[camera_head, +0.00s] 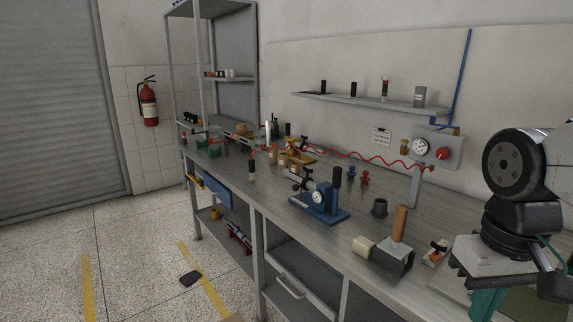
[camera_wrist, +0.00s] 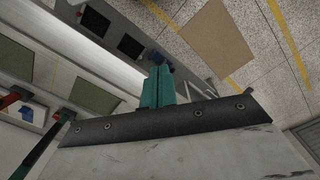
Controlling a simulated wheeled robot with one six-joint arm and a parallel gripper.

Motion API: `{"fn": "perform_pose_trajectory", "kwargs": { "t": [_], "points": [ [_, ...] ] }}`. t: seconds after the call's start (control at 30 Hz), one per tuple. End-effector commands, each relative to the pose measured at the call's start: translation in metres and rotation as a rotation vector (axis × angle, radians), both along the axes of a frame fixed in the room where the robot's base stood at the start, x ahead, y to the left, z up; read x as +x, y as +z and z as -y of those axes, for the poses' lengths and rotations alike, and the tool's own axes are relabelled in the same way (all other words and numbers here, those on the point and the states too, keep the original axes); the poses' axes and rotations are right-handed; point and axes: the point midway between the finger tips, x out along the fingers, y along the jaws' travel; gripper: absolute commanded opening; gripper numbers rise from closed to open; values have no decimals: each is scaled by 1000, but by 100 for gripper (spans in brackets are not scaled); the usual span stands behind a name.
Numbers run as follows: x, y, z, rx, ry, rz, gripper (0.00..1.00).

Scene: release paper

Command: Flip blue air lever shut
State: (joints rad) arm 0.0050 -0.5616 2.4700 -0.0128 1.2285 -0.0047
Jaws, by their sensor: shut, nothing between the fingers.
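A blue air pipe (camera_head: 462,75) runs down the back wall at the right in the head view. A small blue part sits at its foot, above a grey panel with a gauge (camera_head: 421,146) and a red knob (camera_head: 443,153). It is too small to tell whether this is the lever, or how it is turned. My gripper (camera_head: 487,303) is at the lower right, well apart from the panel and nearer the camera. In the wrist view its teal fingers (camera_wrist: 158,87) are together with nothing between them. No blue lever is clear there.
A red coiled hose (camera_head: 350,157) crosses the back. A wall shelf (camera_head: 365,101) hangs above. Speckled floor (camera_head: 150,260) is open at left.

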Motion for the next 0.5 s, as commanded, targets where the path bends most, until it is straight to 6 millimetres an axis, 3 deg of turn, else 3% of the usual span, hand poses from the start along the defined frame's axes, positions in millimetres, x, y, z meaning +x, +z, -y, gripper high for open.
{"fn": "perform_pose_trajectory", "kwargs": {
  "t": [0.03, 0.13, 0.5],
  "points": [
    [-17, -6, -2, 6, -3, 15, 0],
    [-36, -10, -3, 10, -4, 46, 0],
    [-42, 2, -2, 9, -8, 111, 0]
  ]
}}
